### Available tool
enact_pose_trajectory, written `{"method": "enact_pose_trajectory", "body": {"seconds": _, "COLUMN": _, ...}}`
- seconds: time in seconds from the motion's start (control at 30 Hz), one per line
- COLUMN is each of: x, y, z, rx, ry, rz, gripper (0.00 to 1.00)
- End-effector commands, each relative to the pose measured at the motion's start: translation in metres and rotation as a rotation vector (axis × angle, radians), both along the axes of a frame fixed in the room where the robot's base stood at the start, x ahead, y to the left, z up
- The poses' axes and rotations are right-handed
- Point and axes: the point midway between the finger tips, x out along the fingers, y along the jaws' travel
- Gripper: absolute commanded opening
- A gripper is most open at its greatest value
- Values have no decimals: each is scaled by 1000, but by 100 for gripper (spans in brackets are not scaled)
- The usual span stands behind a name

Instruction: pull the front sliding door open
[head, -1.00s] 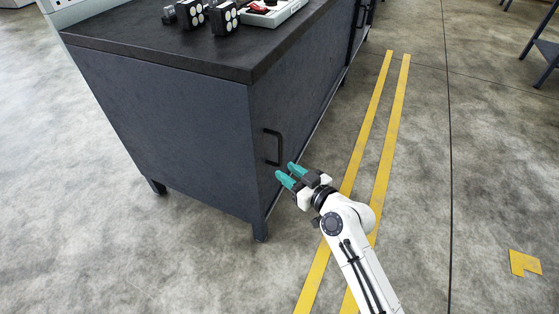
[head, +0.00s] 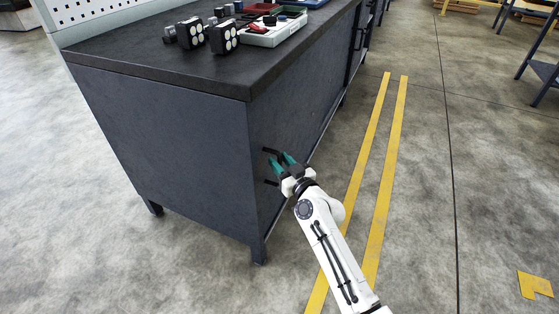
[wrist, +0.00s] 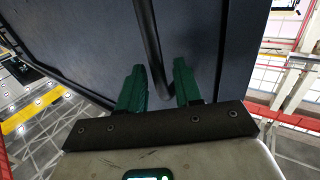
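The front sliding door (head: 290,118) is the dark panel on the cabinet's right-hand face; it fills much of the wrist view (wrist: 85,35). Its black bar handle (head: 270,150) is partly hidden by my gripper in the head view. My gripper (head: 281,161) has green fingers and is at the handle.
The cabinet's dark worktop (head: 140,50) carries black blocks with white discs (head: 223,38) and a pale tray (head: 273,30) of tools. Yellow floor lines (head: 388,170) run alongside the cabinet. The floor to the right is open, with a dark-legged table (head: 540,75) farther off.

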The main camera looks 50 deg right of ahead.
Motion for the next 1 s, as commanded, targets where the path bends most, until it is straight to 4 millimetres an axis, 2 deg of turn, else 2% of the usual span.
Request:
{"method": "enact_pose_trajectory", "body": {"seconds": 0.1, "x": 7, "y": -1, "z": 1, "rx": 0, "ry": -1, "rz": 0, "gripper": 34}}
{"method": "enact_pose_trajectory", "body": {"seconds": 0.4, "x": 8, "y": -1, "z": 0, "rx": 0, "ry": 1, "rz": 1, "gripper": 34}}
{"method": "enact_pose_trajectory", "body": {"seconds": 0.77, "x": 8, "y": -2, "z": 0, "rx": 0, "ry": 1, "rz": 1, "gripper": 0}}
{"method": "enact_pose_trajectory", "body": {"seconds": 1.0, "x": 8, "y": -2, "z": 0, "rx": 0, "ry": 1, "rz": 1, "gripper": 0}}
